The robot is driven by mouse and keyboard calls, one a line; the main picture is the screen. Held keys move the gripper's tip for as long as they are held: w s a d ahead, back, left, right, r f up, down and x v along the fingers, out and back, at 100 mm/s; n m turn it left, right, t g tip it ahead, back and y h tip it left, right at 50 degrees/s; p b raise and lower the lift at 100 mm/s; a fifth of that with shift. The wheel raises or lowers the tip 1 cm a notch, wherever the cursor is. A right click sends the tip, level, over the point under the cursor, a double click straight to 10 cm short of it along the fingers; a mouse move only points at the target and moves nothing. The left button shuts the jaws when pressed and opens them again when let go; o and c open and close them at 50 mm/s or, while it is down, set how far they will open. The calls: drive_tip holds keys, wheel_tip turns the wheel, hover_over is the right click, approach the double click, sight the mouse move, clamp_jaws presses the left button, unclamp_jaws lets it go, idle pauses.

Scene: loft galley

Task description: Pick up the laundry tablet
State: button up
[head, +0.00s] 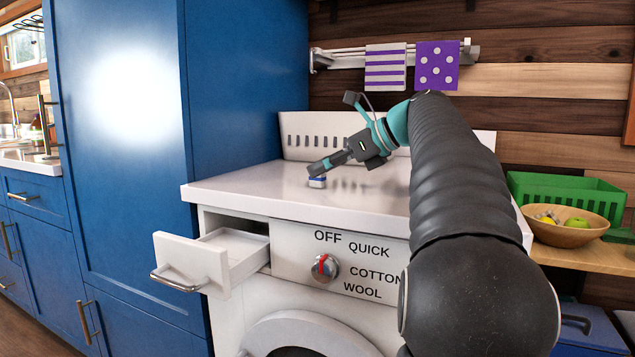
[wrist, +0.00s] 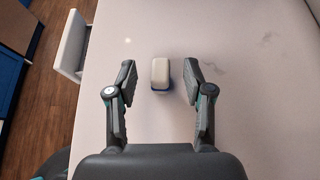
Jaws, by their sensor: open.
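The laundry tablet (head: 317,182) is a small block, white with a blue layer, lying on the white top of the washing machine. In the wrist view the tablet (wrist: 160,73) lies between the two fingertips, with a gap on each side. My gripper (wrist: 159,76) is open, with one finger to the left and one to the right of the tablet. In the head view my gripper (head: 314,169) reaches down from the right, and its fingertips are close to the tablet. Whether a finger touches it there is hard to tell.
An open, apparently empty drawer (head: 240,256) juts from the washer front, left of the dial (head: 325,268). A tall blue cabinet (head: 120,120) stands at left. A wooden bowl of fruit (head: 565,233) and a green crate (head: 560,190) stand at right. The washer top (head: 245,190) is otherwise clear.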

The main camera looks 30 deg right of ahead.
clamp_jaws()
idle(0.3)
